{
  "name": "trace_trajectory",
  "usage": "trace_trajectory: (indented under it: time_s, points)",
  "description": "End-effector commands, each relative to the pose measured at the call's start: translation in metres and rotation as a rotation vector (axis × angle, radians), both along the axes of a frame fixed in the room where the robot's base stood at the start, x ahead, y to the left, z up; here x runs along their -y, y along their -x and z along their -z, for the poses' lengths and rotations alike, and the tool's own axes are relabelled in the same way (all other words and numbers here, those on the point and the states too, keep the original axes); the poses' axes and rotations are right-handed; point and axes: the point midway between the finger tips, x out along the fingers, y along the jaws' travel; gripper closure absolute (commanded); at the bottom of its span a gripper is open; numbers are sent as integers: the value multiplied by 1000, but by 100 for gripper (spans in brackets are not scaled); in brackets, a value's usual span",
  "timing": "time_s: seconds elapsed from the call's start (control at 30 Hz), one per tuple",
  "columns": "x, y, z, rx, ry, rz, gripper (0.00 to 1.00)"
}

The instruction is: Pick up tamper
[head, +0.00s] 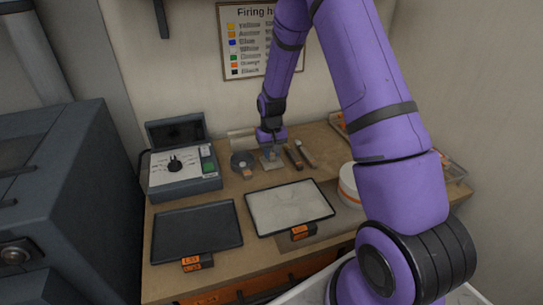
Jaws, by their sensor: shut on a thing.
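My gripper (271,146) points down at the back middle of the wooden bench, just in front of the wall. It is shut on a small bluish-grey thing, the tamper (269,155), which stands under the fingers. The tamper is small in the picture and partly hidden by the fingers. It is over a small pale square piece (271,163); I cannot tell whether it touches it.
A round dark dish (236,157) stands close left, and two slim tools (293,157) lie close right. A control box (183,173), dark tray (197,231), white-surfaced tray (290,207) and white round tub (348,190) occupy the bench. My arm hides part of the right side.

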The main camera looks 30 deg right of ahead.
Motion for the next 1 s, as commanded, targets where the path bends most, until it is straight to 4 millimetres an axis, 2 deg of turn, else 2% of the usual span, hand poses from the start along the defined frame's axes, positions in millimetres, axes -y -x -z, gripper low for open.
trace_trajectory:
  time_s: [0.23, 0.4, 0.8, 1.0]
  points:
    - [0, 0, -13, 2, 0, 0, 100]
    - [0, -1, -38, 4, 1, 0, 100]
    - [-27, 80, -43, 0, 0, -1, 100]
    - [-39, 114, -47, 0, 0, -2, 100]
